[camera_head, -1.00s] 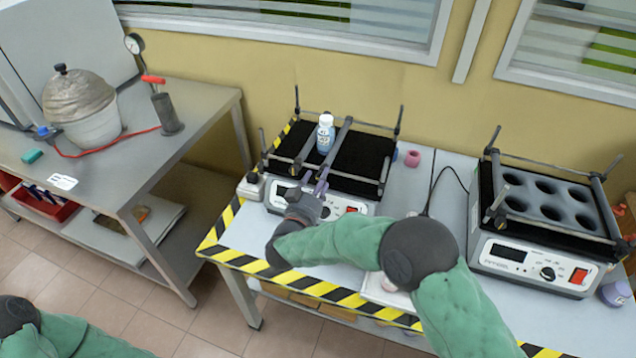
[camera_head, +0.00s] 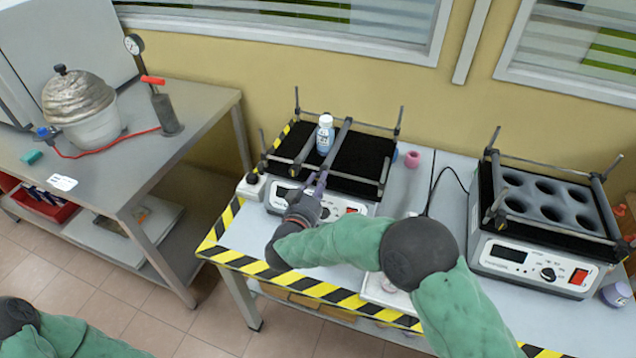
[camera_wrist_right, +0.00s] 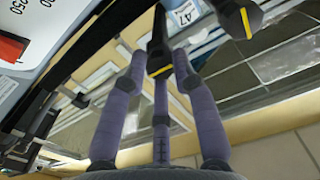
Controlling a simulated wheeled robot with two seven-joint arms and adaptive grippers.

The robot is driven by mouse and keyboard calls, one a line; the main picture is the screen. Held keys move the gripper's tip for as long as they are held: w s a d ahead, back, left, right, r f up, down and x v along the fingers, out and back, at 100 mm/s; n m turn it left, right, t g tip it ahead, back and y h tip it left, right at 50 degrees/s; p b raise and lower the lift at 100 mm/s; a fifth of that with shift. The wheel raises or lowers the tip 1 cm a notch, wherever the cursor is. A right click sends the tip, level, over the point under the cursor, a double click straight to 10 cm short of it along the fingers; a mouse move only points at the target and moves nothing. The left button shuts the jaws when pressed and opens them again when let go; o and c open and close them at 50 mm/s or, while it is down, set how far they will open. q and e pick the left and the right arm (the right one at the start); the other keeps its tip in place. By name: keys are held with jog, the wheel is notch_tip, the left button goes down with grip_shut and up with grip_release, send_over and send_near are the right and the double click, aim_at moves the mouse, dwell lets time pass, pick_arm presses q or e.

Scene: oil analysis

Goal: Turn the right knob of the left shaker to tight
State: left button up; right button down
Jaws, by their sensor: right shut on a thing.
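The left shaker (camera_head: 375,157) stands on the table with a black mat top and grey clamp bars. A white-and-blue bottle (camera_head: 325,138) stands between its two front-to-back bars. My right gripper (camera_head: 319,181) is at the shaker's front, at the near end of the right bar. In the right wrist view its purple fingers (camera_wrist_right: 160,68) are shut around the right knob (camera_wrist_right: 158,48), which is black with a yellow stripe. The left knob (camera_wrist_right: 240,18), also black with a yellow stripe, shows apart from the fingers. My left gripper is out of view; only its arm shows.
A second shaker (camera_head: 535,262) with a holed black block stands to the right. A pink item (camera_head: 412,159) and a cable lie between the shakers. Yellow-black tape (camera_head: 310,288) marks the table edge.

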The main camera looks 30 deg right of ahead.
jog(key=shift+r+m, duration=0.2)
jog(key=shift+m, duration=0.1)
jog(key=shift+d+m+b, duration=0.15)
jog(key=shift+m+b, duration=1.75)
jog(key=shift+m, duration=6.4)
jog(key=shift+f, duration=0.1)
jog(key=c, duration=1)
grip_release()
jog(key=shift+s, duration=0.1)
jog(key=shift+f, duration=0.1)
